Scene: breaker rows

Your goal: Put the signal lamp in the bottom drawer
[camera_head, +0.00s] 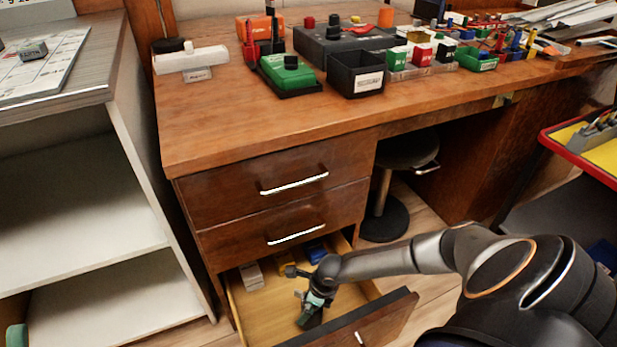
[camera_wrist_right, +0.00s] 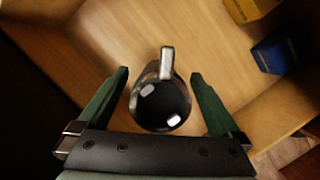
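The bottom drawer (camera_head: 262,310) of the wooden desk is pulled open; it also fills much of the right wrist view (camera_wrist_right: 215,50). My right gripper (camera_head: 308,312) reaches down into it. In the right wrist view my right gripper (camera_wrist_right: 158,100) has its two green fingers spread. A dark round object with a light metal tab, which looks like the signal lamp (camera_wrist_right: 160,105), is between the fingers with a gap on each side. Whether it rests on the drawer floor is hard to tell. My left gripper is not in view.
The drawer also holds a pale block (camera_head: 251,277), a yellow thing (camera_wrist_right: 248,8) and a blue thing (camera_wrist_right: 275,52) toward one side. Two closed drawers are above. The desktop (camera_head: 230,120) carries several boxes and devices. A stool (camera_head: 385,215) stands under the desk.

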